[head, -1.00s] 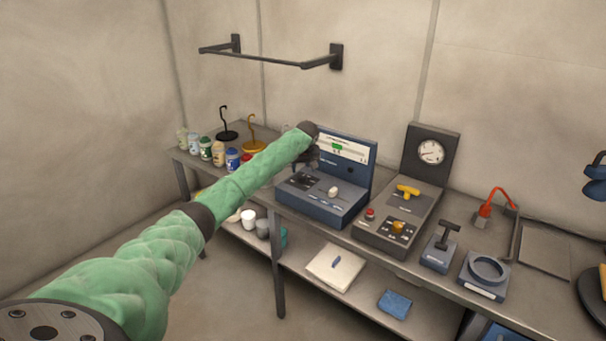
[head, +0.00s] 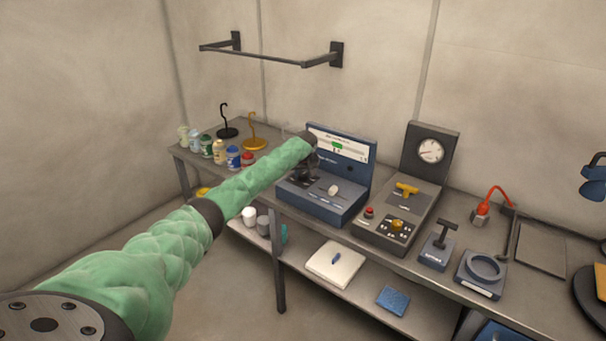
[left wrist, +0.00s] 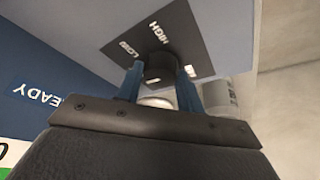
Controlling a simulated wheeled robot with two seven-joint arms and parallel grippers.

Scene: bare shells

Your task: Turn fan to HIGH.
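The fan knob (left wrist: 160,67) is a round black dial on a dark plate in the left wrist view. The plate reads HIGH (left wrist: 160,29) and LOW (left wrist: 128,48), with a third label beside the right finger that I cannot read clearly. My left gripper (left wrist: 161,80) has its two blue fingers on either side of the knob. I cannot tell whether they press on it. In the head view my left gripper (head: 305,168) is over the left part of the blue console (head: 325,207), hiding the knob there. The knob's pointer is not clear. My right gripper is not in view.
A grey console (head: 385,230) with a yellow handle and gauge stands right of the blue one. Several jars (head: 220,152) and two hook stands (head: 252,130) are at the left of the bench. A black rail (head: 270,56) is on the wall above.

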